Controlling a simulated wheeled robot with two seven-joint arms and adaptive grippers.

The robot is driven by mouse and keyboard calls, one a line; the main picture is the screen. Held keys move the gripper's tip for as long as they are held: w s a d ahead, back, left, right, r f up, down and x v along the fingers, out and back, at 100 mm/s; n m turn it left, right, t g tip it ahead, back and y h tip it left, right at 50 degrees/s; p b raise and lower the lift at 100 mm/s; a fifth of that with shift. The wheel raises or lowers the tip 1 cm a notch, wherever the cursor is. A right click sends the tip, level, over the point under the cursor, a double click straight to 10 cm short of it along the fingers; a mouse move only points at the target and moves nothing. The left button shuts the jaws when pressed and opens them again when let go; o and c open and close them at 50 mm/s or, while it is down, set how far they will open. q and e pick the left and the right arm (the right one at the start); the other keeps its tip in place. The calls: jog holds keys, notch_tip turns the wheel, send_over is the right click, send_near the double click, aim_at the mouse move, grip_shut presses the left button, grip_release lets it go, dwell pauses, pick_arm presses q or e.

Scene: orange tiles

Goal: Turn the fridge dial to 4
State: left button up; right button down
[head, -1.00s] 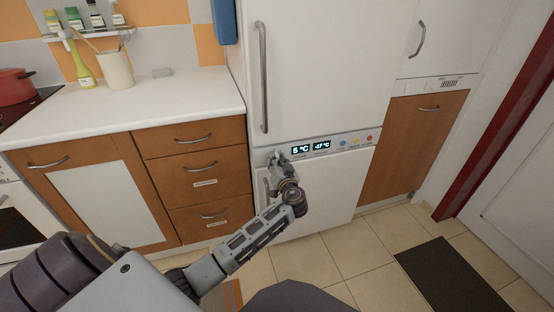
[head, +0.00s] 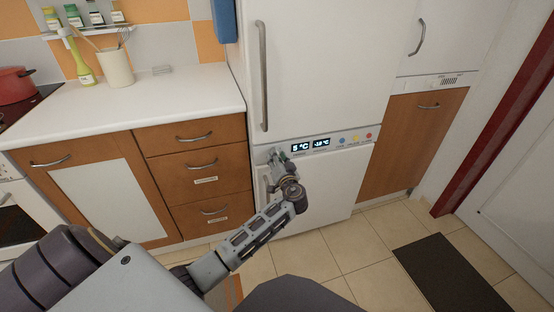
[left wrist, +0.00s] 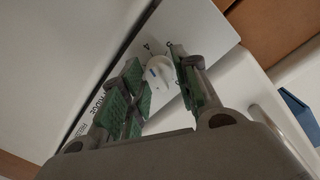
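The fridge dial (left wrist: 160,73) is a small white knob with a blue mark, on the light panel of the white fridge (head: 325,75). In the left wrist view it lies between the fingers of my left gripper (left wrist: 158,78). The green-padded fingers are apart, one on either side of the dial; I cannot tell whether either touches it. A 4 is printed near the dial. In the head view my left gripper (head: 277,157) is at the panel's left end and hides the dial. The fridge display (head: 301,147) reads 5 °C. My right gripper is not in view.
A freezer display (head: 321,143) and several coloured buttons (head: 355,139) sit right of the dial on the panel. A long door handle (head: 263,75) is above. Wooden drawers (head: 200,170) under a white worktop stand to the left. The tiled floor (head: 350,250) is mostly free.

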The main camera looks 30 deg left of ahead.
pick_arm(q)
jog(key=shift+o, duration=1.2)
jog(key=shift+d, duration=0.1)
jog(key=v, duration=1.2)
jog(key=shift+f, duration=0.1)
